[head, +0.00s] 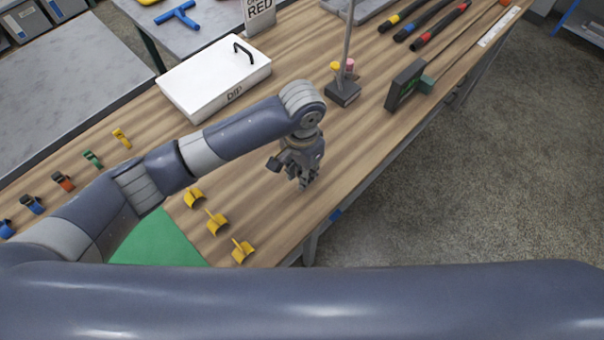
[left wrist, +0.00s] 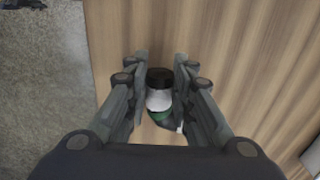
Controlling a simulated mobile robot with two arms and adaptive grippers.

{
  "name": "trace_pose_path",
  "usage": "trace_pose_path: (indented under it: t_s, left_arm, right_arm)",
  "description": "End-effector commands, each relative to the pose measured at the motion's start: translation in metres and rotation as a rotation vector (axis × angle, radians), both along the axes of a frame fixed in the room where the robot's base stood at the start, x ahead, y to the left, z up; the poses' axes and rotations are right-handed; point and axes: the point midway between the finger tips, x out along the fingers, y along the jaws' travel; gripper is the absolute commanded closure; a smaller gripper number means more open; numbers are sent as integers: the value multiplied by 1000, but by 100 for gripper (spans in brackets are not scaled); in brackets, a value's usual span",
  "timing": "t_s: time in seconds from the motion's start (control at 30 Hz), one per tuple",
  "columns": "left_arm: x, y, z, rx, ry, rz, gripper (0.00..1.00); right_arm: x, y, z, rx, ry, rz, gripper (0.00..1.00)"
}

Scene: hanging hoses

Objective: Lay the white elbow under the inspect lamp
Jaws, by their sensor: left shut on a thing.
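My left gripper (head: 303,182) is low over the wooden bench near its front edge, fingers pointing down. In the left wrist view its fingers are closed around a short piece with a white body, which I take for the white elbow (left wrist: 159,99). The piece has a black end and a dark green part below the white. The head view hides it behind the fingers. A thin grey pole on a dark base (head: 343,94) stands farther along the bench; its top is out of view, so I cannot tell whether it is the inspect lamp. My right gripper is not in view.
A white box marked DIP (head: 213,82) stands behind my left arm. Several yellow clips (head: 216,222) sit near a green mat (head: 160,242). Bare wood lies between my left gripper and the pole.

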Motion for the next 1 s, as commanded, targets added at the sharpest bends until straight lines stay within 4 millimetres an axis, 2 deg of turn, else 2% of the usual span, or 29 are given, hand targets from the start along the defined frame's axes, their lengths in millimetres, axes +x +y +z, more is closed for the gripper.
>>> trace_pose_path:
  t_s: [0.1,0.37,0.73,0.77,0.8,0.83,1.0]
  left_arm:
    - [8,-2,0,1,0,1,100]
    - [7,-1,-34,1,1,1,100]
    - [7,-2,-39,1,1,0,100]
    - [7,-2,-39,0,0,0,71]
    - [7,-1,-38,0,0,0,62]
    - [7,-1,-38,0,0,0,57]
    - [7,-1,-38,0,0,0,57]
  right_arm:
    - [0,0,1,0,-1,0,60]
    - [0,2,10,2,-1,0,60]
    - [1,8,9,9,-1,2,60]
    - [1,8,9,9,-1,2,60]
    - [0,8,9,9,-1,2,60]
    - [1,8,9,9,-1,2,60]
    - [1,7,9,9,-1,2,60]
